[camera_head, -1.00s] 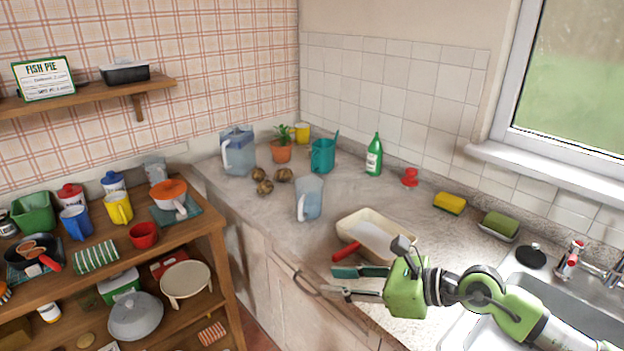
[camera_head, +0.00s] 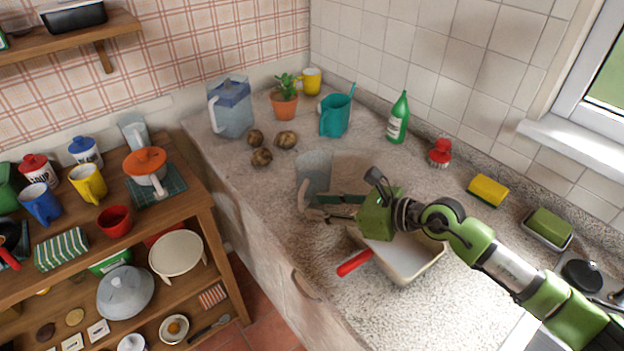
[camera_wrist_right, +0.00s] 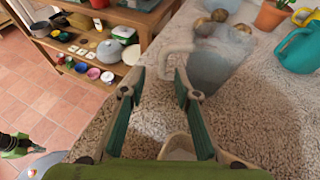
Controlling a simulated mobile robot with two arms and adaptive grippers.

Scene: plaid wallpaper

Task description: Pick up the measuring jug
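The clear measuring jug (camera_head: 315,172) stands on the counter, its handle toward the left. In the right wrist view the jug (camera_wrist_right: 208,70) stands just beyond the fingers, nearer the right finger. My right gripper (camera_head: 316,208) is at the jug's near side in the head view, and its fingers overlap the jug's lower part. The right wrist view shows the gripper (camera_wrist_right: 160,76) open, with nothing between its fingers. My left gripper is not in the head view; a green part of mine at the wrist view's left edge is too unclear to read.
A cream tray (camera_head: 420,268) and a red handle (camera_head: 354,263) lie under my right arm. Several potatoes (camera_head: 262,157), a blue-lidded pitcher (camera_head: 232,110), a potted plant (camera_head: 284,103) and a teal watering can (camera_head: 334,118) stand behind the jug. Counter left of the jug is clear.

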